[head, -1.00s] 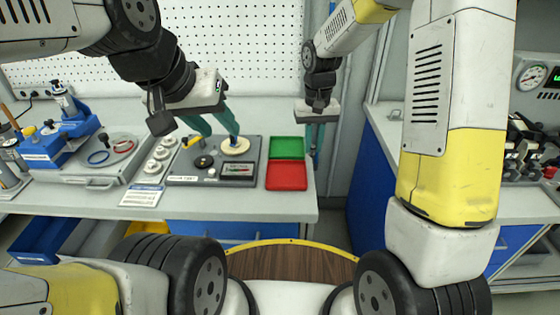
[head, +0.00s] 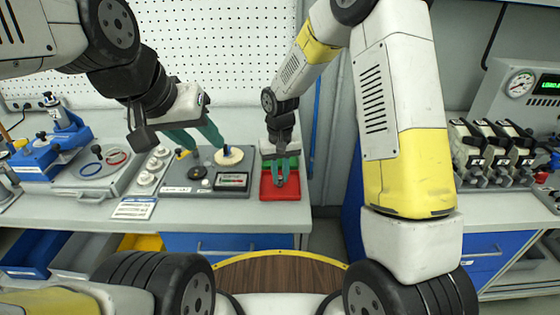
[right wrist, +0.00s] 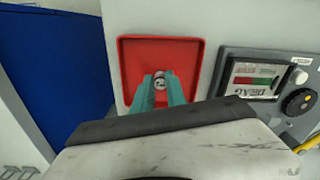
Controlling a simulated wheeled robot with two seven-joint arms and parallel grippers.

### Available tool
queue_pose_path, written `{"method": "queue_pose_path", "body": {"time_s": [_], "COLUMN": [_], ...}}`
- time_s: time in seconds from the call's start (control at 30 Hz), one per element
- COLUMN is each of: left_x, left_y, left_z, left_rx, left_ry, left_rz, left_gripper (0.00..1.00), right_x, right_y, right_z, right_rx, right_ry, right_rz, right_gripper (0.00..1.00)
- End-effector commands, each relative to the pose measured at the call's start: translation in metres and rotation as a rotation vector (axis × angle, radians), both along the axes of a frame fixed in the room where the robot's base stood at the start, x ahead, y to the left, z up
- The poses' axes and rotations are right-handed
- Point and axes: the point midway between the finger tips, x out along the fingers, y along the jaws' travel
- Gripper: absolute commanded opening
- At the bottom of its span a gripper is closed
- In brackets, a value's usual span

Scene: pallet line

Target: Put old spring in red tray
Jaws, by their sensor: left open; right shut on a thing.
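The red tray (head: 268,195) lies at the right end of the left bench, with my right gripper (head: 280,182) over it. In the right wrist view, the tray (right wrist: 135,55) surrounds the right fingertips (right wrist: 160,84). They are shut on a small round metallic piece (right wrist: 160,78), seen end-on, which looks like the old spring. Whether it touches the tray floor cannot be told.
A green tray (head: 293,162), partly hidden by my right gripper, adjoins the red one behind. The grey test unit (head: 177,188) with a meter stands left of the trays. Blue fixtures (head: 40,160) stand farther left. A gap separates the benches.

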Motion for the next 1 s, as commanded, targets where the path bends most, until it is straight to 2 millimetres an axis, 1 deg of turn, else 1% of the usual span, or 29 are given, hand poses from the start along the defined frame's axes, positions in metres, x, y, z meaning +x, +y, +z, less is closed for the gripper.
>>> {"method": "queue_pose_path", "body": {"time_s": [0.27, 0.3, 0.4, 0.67, 0.77, 0.87, 0.97, 1.0], "left_x": [0.0, 0.0, 0.0, 0.0, 0.0, 0.0, 0.0, 0.0], "left_y": [0.0, 0.0, 0.0, 0.0, 0.0, 0.0, 0.0, 0.0], "left_z": [0.0, 0.0, 0.0, 0.0, 0.0, 0.0, 0.0, 0.0], "left_rx": [0.0, 0.0, 0.0, 0.0, 0.0, 0.0, 0.0, 0.0], "left_ry": [0.0, 0.0, 0.0, 0.0, 0.0, 0.0, 0.0, 0.0], "left_rz": [0.0, 0.0, 0.0, 0.0, 0.0, 0.0, 0.0, 0.0], "left_gripper": [0.41, 0.41, 0.41, 0.41, 0.41, 0.41, 0.41, 0.41], "right_x": [0.0, 0.0, 0.0, 0.0, 0.001, 0.001, 0.002, 0.002], "right_y": [0.0, 0.0, 0.0, 0.0, 0.0, 0.0, 0.001, 0.001], "right_z": [-0.002, -0.002, -0.002, -0.002, 0.001, 0.012, 0.03, 0.04], "right_rx": [0.0, 0.0, 0.0, 0.0, 0.001, 0.002, 0.003, 0.003], "right_ry": [0.0, -0.001, -0.001, -0.001, -0.002, -0.004, -0.007, -0.007], "right_rz": [0.0, 0.0, 0.0, 0.0, -0.001, -0.002, -0.001, -0.001], "right_gripper": [0.0, 0.21, 0.39, 0.39, 0.39, 0.39, 0.39, 0.39]}}
